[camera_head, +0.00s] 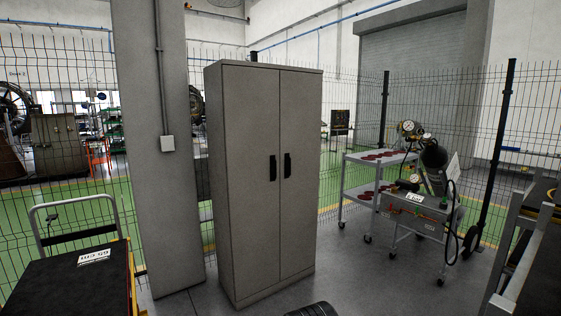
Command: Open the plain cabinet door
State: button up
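The plain cabinet (262,185) is a tall grey metal locker standing on the floor in the middle of the head view. It has two front doors, a left door (250,220) and a right door (300,215), which meet at a vertical seam. Both doors are shut. Each has a black handle beside the seam: the left handle (272,168) and the right handle (287,165). My gripper is not in view. Nothing visible touches the handles.
A grey pillar (160,120) stands close left of the cabinet. A black-topped cart (75,283) is at lower left. A wheeled trolley (419,222) with gauges and a shelf cart (357,180) stand right. A rack (540,250) edges the far right. Grey floor (370,285) is clear front right.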

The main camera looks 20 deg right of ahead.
aim_at(300, 94)
jog(key=i, duration=1.55)
jog(key=z, duration=0.95)
jog(key=i, duration=1.85)
jog(key=u, duration=1.05)
